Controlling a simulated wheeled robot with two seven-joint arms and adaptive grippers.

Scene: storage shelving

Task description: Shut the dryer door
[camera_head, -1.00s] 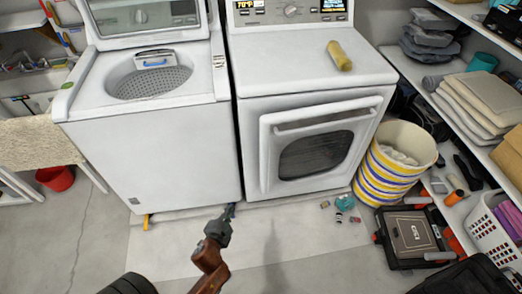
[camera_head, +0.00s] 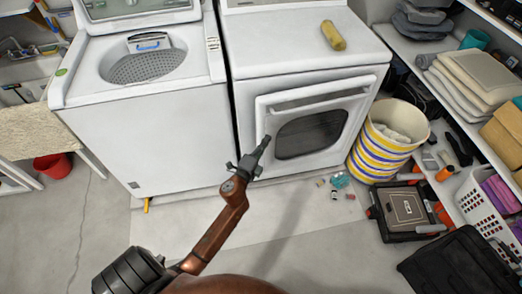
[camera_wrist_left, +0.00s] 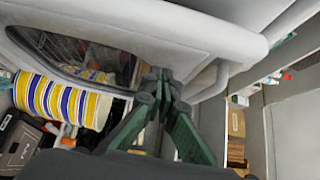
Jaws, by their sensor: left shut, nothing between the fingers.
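The dryer (camera_head: 300,50) is white and stands right of the washer. Its door (camera_head: 268,118) has a white frame, a dark window and a bar handle along the top. The door appears to stand a little proud of the dryer front at its left side; how wide any gap is I cannot tell. My left gripper (camera_head: 264,146) is shut and empty, at the lower left part of the door in the head view. In the left wrist view the closed fingers (camera_wrist_left: 160,82) point toward the door (camera_wrist_left: 150,35), close to its handle (camera_wrist_left: 208,84). Contact is unclear. My right gripper is not in view.
The washer (camera_head: 150,120) has its lid up. A striped basket (camera_head: 385,145) stands right of the dryer, with a black case (camera_head: 405,212) and small items on the floor nearby. Shelving (camera_head: 470,125) lines the right. A yellow roll (camera_head: 333,36) lies on the dryer. Front floor is open.

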